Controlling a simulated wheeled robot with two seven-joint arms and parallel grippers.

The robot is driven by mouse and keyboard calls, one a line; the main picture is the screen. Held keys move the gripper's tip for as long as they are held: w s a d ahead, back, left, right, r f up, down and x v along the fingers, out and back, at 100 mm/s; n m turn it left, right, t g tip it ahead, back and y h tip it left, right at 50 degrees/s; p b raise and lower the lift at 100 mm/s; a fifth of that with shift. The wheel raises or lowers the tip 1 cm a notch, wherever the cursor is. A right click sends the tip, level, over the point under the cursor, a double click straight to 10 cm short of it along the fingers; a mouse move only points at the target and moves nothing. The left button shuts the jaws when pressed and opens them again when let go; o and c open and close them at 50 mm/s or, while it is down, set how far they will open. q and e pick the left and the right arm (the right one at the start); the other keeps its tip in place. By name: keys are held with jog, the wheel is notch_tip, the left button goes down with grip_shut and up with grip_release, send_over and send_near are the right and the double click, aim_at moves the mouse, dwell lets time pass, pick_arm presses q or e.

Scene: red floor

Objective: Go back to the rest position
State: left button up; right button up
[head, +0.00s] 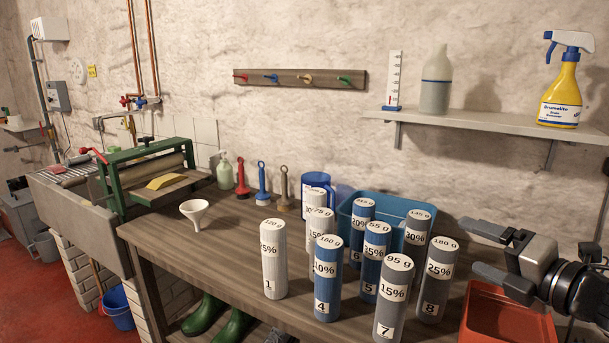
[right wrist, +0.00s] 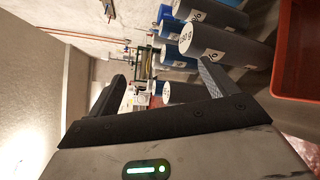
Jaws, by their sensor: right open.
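My right gripper (head: 474,246) comes in from the right edge in the head view, above the right end of the bench and near the red tray. Its two fingers are apart, with nothing between them. In the right wrist view the open fingers (right wrist: 160,75) show with cylinders beyond them, apart from the fingers. The nearest cylinder in the head view is the grey one marked 25% and 8 (head: 437,279), left of the gripper. My left gripper is not in view.
Several white, blue and grey labelled cylinders stand upright on the wooden bench (head: 225,240). A blue bin (head: 345,208) is behind them. A red tray (head: 508,315) lies under the gripper, also in the right wrist view (right wrist: 296,60). A shelf (head: 470,122) with bottles is above.

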jog(key=s+a+f+m+g+h, duration=0.1)
jog(key=s+a+f+m, duration=0.2)
jog(key=f+m, duration=0.3)
jog(key=s+a+f+m, duration=0.2)
jog(key=a+f+m, duration=0.1)
jog(key=f, duration=0.5)
jog(key=s+a+f+m+g+h, duration=0.1)
jog(key=s+a+f+m, duration=0.15)
jog(key=f+m, duration=0.4)
jog(key=s+a+f+m+g+h, duration=0.1)
jog(key=s+a+f+m, duration=0.2)
jog(key=s+f+m, duration=0.2)
jog(key=s+a+f+m+g, duration=0.1)
jog(key=s+a+f+m, duration=0.2)
jog(key=s+f+m, duration=0.2)
jog(key=s+f, duration=0.3)
jog(key=shift+g+h, duration=0.4)
